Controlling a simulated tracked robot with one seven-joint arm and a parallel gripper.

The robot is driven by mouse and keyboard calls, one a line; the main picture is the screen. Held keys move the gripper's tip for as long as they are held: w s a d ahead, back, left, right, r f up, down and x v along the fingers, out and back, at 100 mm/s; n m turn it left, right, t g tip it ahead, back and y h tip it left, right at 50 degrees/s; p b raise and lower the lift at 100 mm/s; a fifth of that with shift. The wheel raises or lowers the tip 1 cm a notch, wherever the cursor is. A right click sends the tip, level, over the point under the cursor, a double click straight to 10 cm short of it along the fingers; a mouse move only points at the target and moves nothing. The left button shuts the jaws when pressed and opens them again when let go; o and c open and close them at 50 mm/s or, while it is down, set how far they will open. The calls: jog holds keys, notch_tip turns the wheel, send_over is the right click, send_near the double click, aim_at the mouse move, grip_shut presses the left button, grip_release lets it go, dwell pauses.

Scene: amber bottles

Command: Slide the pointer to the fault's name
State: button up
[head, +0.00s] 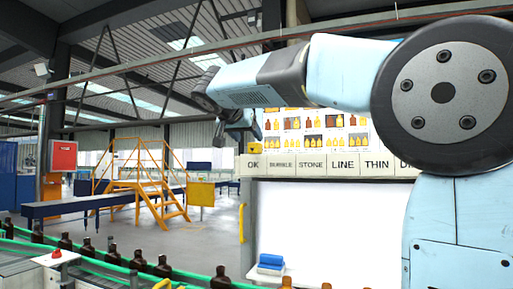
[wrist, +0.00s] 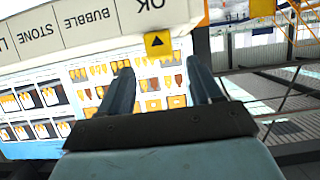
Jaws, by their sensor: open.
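The pointer (wrist: 157,43) is a yellow tile with a black triangle, on the edge of the label strip by the word OK. In the head view the pointer (head: 254,148) is a small yellow patch above OK. The label strip (head: 327,165) reads OK, BUBBLE, STONE, LINE, THIN and a word starting with D, cut off by my arm. My gripper (wrist: 160,66) is open and empty. In the wrist view the pointer shows between and just beyond its fingertips; I cannot tell if they touch. In the head view my gripper (head: 236,130) is dark, at the strip's left end.
A chart of bottle pictures (wrist: 100,84) adjoins the strip. A bright white panel (head: 325,225) is below it, with a blue stack (head: 270,265) in front. Amber bottles (head: 138,260) stand along a green-railed conveyor. Yellow stairs (head: 145,185) stand farther back.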

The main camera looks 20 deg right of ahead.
aim_at(255, 146)
jog(key=x, duration=0.7)
jog(key=shift+w+d+f, duration=0.2)
jog(key=shift+w, duration=0.1)
grip_shut()
jog(key=shift+d, duration=0.15)
jog(key=shift+s, duration=0.1)
